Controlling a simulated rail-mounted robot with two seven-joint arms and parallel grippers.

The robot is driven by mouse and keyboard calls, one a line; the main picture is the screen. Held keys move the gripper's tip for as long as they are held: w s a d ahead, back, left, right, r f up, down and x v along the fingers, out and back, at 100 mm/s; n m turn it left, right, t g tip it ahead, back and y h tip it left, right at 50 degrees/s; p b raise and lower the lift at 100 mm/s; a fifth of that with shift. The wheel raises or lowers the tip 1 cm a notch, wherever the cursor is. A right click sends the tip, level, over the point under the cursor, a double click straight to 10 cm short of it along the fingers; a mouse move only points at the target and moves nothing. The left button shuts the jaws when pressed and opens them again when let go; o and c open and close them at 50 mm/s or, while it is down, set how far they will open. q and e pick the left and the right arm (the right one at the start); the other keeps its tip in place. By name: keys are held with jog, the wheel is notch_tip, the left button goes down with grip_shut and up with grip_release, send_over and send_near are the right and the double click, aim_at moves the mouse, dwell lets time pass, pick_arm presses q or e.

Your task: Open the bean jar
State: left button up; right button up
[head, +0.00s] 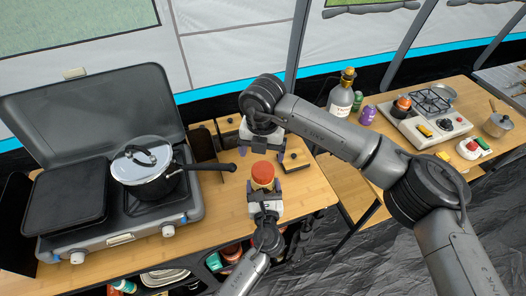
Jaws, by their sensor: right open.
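The bean jar (263,174), a small jar with an orange-red lid, is upright near the right part of the wooden counter. My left gripper (264,187) comes in from the front, with its fingers on both sides of the jar's body, shut on it. The jar's lower part is hidden by this gripper. My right gripper (266,151) is open and empty, just behind and above the jar's lid in the picture, apart from it. The lid is on the jar.
A camping stove (120,230) with a lidded pot (143,170) stands at left, its handle reaching toward the jar. The counter (228,205) has small wooden boxes behind the jar. A bottle (341,98) and a second stove (420,122) stand on the right table.

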aim_at(263, 170)
jog(key=shift+d+m, duration=0.1)
jog(key=shift+m, duration=0.9)
jog(key=shift+f+m, duration=0.3)
jog(key=shift+m, duration=0.1)
jog(key=shift+f, duration=3.7)
jog(key=shift+c, duration=0.3)
